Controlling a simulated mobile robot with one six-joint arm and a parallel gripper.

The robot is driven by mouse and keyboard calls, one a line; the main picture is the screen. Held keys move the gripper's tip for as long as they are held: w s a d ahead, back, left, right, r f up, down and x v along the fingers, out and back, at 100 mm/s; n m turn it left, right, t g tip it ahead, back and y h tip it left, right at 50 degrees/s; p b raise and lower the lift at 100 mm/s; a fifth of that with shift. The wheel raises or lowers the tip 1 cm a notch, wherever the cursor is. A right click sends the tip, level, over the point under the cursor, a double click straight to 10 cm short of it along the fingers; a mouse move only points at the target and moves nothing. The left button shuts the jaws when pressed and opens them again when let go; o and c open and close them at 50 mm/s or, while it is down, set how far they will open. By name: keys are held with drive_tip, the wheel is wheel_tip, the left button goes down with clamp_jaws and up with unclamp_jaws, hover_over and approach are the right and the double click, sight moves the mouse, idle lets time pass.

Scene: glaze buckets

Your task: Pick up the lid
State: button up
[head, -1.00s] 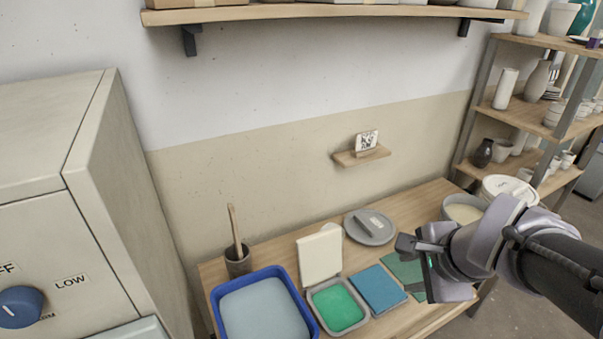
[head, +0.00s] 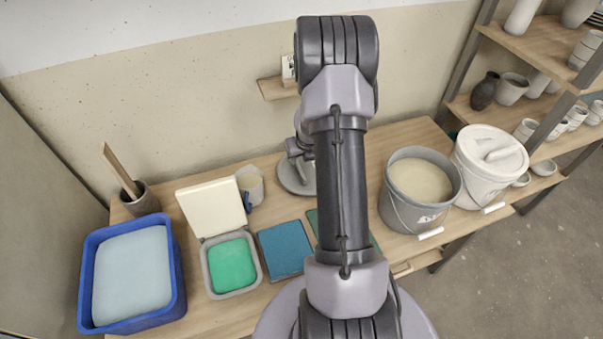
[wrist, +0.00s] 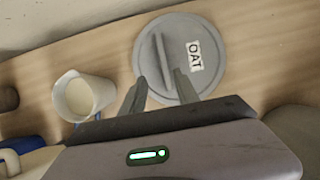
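A round grey lid (wrist: 211,40) lies on the wooden table; it has a raised bar handle (wrist: 158,50) and a label reading "OAT". In the head view the lid (head: 287,178) shows at the table's back, partly hidden by my arm. My gripper (wrist: 159,76) is open over the near side of the lid. In the wrist view its fingers appear on either side of the handle's near end. I cannot tell how far above the lid they are. Nothing is held. In the head view my arm hides most of the gripper.
A white cup (wrist: 84,97) stands left of the lid. An open grey bucket (head: 408,207) and a white lidded bucket (head: 480,180) stand to the right. A small wall shelf (head: 274,89) is behind.

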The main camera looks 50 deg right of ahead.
drive_tip(key=b, duration=0.1)
hover_over(299, 168)
drive_tip(key=s+a, duration=0.2)
drive_tip(key=f, duration=0.4)
drive_tip(key=shift+w+d+f, duration=0.25)
drive_tip(key=shift+f, duration=0.05)
drive_tip(key=b+x, duration=0.2)
drive_tip(key=x, duration=0.1)
drive_tip(key=b+x, duration=0.1)
drive_tip(key=x, duration=0.1)
drive_tip(key=shift+s+d+f+b, duration=0.15)
drive_tip(key=shift+s+d+b, duration=0.1)
drive_tip(key=shift+d+b, duration=0.05)
clamp_jaws()
